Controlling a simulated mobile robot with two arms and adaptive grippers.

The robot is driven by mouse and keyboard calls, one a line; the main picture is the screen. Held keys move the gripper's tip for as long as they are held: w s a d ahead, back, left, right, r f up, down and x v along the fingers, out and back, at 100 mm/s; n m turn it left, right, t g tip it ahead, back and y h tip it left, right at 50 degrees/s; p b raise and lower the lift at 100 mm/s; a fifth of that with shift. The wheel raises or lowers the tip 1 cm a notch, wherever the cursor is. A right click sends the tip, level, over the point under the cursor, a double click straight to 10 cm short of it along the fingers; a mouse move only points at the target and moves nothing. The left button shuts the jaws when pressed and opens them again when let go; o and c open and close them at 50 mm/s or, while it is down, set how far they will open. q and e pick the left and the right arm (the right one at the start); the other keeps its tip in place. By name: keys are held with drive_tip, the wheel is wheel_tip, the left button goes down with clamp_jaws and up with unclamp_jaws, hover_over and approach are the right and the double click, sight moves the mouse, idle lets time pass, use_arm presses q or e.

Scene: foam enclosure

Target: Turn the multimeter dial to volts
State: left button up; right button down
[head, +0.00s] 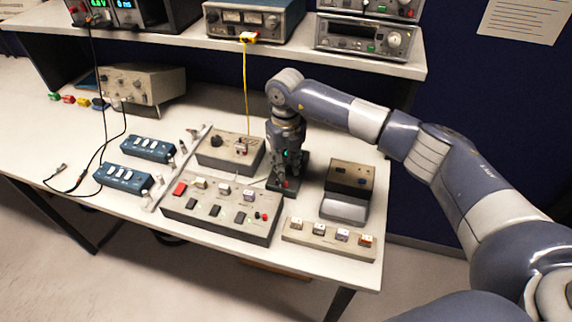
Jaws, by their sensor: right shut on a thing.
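My right gripper (286,178) reaches down from above onto a dark, flat device (303,168) near the middle of the bench, which appears to be the multimeter. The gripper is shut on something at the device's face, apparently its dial. The gripper hides the dial and most of the face, so I cannot read the dial's setting. A small red spot shows by the fingertips. My left gripper is not in view.
A grey box with a black knob (230,150) stands left of the gripper. A switch panel (222,210) lies in front, with a button strip (330,238) to its right. A dark-topped box (349,180) stands close on the right. The bench's left part has free room.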

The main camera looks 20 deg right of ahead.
drive_tip(key=shift+w+r, duration=0.1)
drive_tip(key=shift+r, duration=0.05)
drive_tip(key=c, duration=1.3)
unclamp_jaws()
drive_tip(key=shift+c, duration=0.2)
wheel_tip(320, 180, up, 12)
